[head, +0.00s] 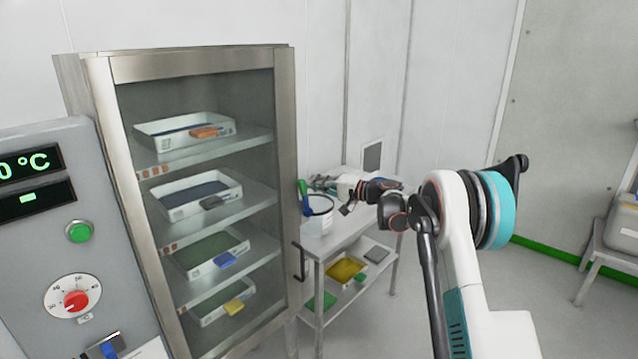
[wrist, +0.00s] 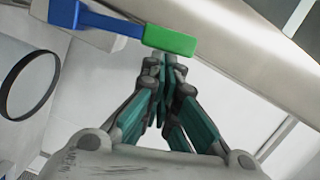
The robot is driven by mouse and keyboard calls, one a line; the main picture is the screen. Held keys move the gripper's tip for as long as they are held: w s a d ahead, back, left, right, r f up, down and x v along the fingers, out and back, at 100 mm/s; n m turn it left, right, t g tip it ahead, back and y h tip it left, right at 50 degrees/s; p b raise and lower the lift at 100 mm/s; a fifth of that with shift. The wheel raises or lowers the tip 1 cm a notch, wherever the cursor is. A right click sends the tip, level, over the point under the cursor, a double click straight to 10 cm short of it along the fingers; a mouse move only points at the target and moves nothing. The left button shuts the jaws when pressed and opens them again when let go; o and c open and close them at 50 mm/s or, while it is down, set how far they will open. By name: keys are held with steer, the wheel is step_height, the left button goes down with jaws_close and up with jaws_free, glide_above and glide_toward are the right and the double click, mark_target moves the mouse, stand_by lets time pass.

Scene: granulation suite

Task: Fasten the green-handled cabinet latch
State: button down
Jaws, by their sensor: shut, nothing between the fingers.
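The steel cabinet (head: 287,130) has a glazed front, which looks closed. Its latch handle (head: 303,187) is green with a blue lever (head: 306,207), on the cabinet's right edge. In the wrist view the green handle (wrist: 170,40) is at the end of the blue lever (wrist: 110,22), which runs left to a pale mount. My gripper (wrist: 163,62) is shut and empty, its fingertips right at the lower edge of the green handle. I cannot tell whether they touch it. In the head view my gripper (head: 314,183) is small, just right of the handle.
A white tub (head: 317,222) with a dark rim stands on a steel trolley (head: 345,232) below my gripper; it shows at the wrist view's left (wrist: 30,85). Trays fill the cabinet shelves. A control panel (head: 30,245) stands left. Open floor lies right of the trolley.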

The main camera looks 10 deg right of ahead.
mark_target(303, 187)
steer(key=s+a+n, duration=0.2)
steer(key=a+n, duration=0.1)
steer(key=shift+h, duration=0.4)
steer(key=shift+s+a+f, duration=0.1)
steer(key=shift+s+a, duration=0.25)
steer(key=shift+a, duration=0.05)
